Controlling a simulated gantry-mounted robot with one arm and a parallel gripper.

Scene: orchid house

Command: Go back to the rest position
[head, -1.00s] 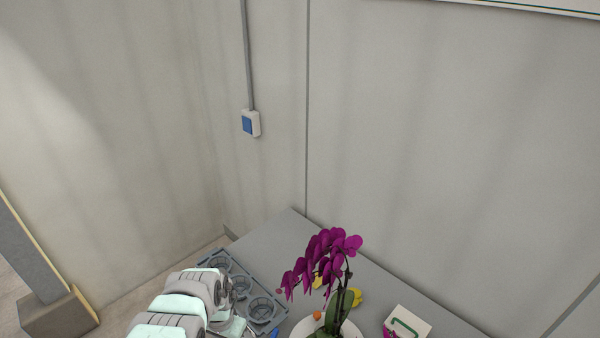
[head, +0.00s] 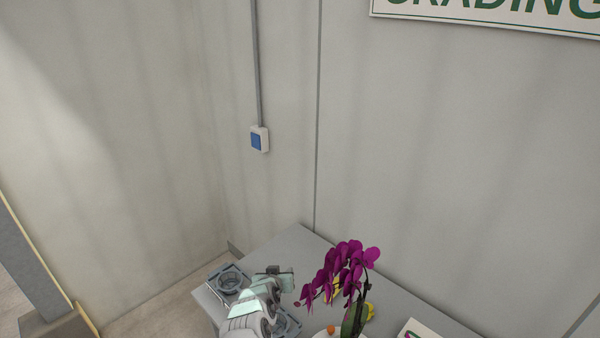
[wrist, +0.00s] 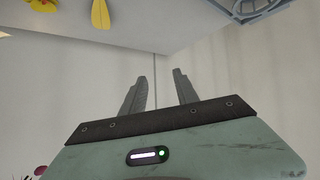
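My gripper (head: 276,274) is in the lower middle of the head view, over the grey cup tray (head: 229,281) and left of the purple orchid (head: 345,268). In the wrist view my gripper (wrist: 160,82) has its two fingers apart, with nothing between them. Pale wall lies behind the fingers there. My arm covers part of the tray in the head view.
The grey table (head: 297,246) stands against the wall. A yellow item (head: 369,312) and an orange ball (head: 331,330) lie by the orchid. A white card (head: 420,330) is at the lower right. A grading sign (head: 490,14) hangs above. The table's back corner is clear.

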